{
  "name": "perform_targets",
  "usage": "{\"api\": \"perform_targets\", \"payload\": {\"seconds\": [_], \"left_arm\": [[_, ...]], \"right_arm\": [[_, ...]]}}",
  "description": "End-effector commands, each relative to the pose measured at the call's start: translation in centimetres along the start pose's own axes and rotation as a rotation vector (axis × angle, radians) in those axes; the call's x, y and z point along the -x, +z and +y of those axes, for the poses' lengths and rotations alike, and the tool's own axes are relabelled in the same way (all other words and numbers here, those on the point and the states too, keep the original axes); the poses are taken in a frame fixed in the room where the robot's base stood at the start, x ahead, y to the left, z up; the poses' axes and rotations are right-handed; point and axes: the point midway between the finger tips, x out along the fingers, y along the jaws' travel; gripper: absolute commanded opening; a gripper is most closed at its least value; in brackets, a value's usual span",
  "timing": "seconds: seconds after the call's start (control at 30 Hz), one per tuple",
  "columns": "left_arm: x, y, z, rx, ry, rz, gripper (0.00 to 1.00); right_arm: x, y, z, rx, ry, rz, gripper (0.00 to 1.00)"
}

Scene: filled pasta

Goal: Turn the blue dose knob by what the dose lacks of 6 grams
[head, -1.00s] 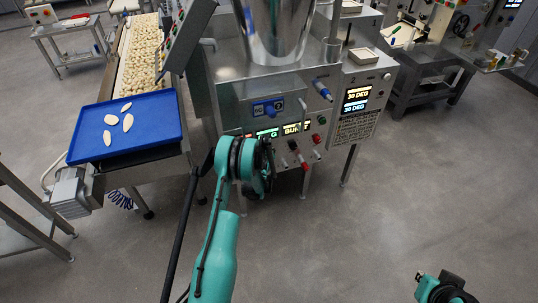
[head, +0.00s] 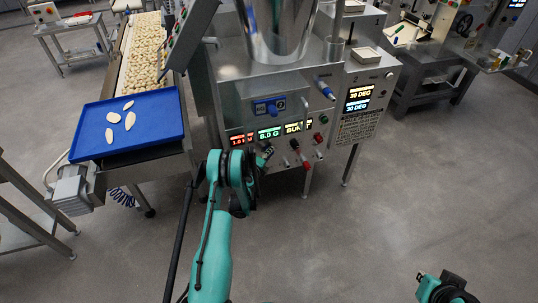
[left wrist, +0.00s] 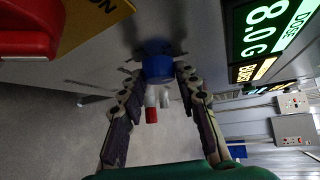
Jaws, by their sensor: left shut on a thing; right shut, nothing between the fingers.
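The blue dose knob (left wrist: 158,62) is on the grey machine front, between the two fingertips of my left gripper (left wrist: 158,72) in the left wrist view. My left gripper is shut on it. In the head view the left gripper (head: 264,154) is at the machine's control panel, and the knob cannot be made out there. The green dose display (left wrist: 270,25) reads 8.0 G in the left wrist view; it also shows in the head view (head: 269,133). My right gripper (head: 446,286) is shut and empty at the lower right, far from the panel.
A red display (head: 237,140) and a yellow display (head: 294,128) flank the dose display. Small levers and red knobs (head: 306,165) sit right of my left gripper. A blue tray (head: 160,140) with pasta pieces is at the left.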

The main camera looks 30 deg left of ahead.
Motion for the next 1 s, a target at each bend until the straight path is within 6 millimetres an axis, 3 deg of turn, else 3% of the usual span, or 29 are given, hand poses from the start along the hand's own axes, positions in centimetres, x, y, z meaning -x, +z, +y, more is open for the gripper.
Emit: {"api": "perform_targets", "payload": {"seconds": [0.47, 0.5, 0.53, 1.0], "left_arm": [[-0.02, -0.1, 0.05, 0.009, -0.008, 0.003, 0.03], [-0.03, -0.11, 0.05, 0.009, -0.008, 0.003, 0.42], [-0.03, -0.1, 0.05, 0.009, -0.008, 0.003, 0.5], [-0.02, -0.08, -0.12, -0.018, 0.017, 0.001, 0.53]], "right_arm": [[-0.01, 0.01, 0.0, 0.0, 0.0, 0.0, 0.0], [-0.01, 0.0, 0.0, 0.0, 0.0, 0.0, 0.0], [-0.01, 0.0, 0.0, 0.0, 0.0, 0.0, 0.0], [0.0, 0.0, 0.0, 0.0, 0.0, 0.0, 0.0]]}}
